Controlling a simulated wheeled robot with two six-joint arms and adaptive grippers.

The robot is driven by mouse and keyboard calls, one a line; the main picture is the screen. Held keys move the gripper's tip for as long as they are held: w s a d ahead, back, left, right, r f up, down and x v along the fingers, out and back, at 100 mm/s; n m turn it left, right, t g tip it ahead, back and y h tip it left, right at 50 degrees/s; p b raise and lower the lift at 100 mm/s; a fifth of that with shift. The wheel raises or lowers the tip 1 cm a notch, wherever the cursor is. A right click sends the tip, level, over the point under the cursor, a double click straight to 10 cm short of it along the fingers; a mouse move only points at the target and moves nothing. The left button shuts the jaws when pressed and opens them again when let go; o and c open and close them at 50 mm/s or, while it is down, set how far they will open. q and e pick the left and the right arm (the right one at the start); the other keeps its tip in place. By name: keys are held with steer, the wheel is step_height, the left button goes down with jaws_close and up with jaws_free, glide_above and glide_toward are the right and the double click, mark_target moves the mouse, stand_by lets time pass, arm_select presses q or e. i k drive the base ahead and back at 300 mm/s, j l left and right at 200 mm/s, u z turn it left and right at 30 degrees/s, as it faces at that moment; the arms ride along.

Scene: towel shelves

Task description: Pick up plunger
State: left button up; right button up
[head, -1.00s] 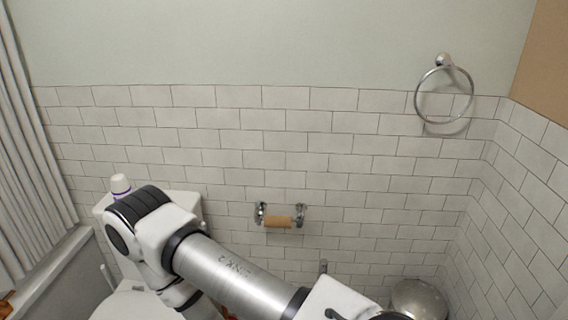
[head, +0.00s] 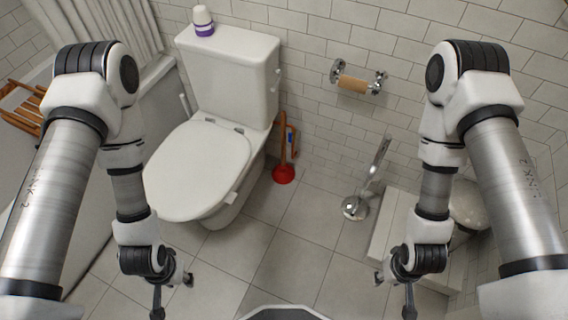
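A plunger with a red rubber cup (head: 284,174) and a wooden handle (head: 282,137) stands upright on the floor in the head view, just right of the toilet and close to the wall. My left gripper (head: 172,296) is at the lower left, in front of the toilet and apart from the plunger. My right gripper (head: 394,295) is at the lower right, in front of a white step-like unit. Both grippers point down and their fingers look spread, with nothing between them.
The white toilet (head: 199,168) stands left of the plunger, a white and purple bottle (head: 203,21) on its tank. A toilet brush holder (head: 355,208) stands to the right, below a paper roll holder (head: 353,84). The white unit (head: 384,236) is at right. Tiled floor between is clear.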

mark_target(283, 165)
steer(key=i+l+z, duration=0.5)
steer(key=i+z, duration=0.15)
steer(key=i, duration=0.25)
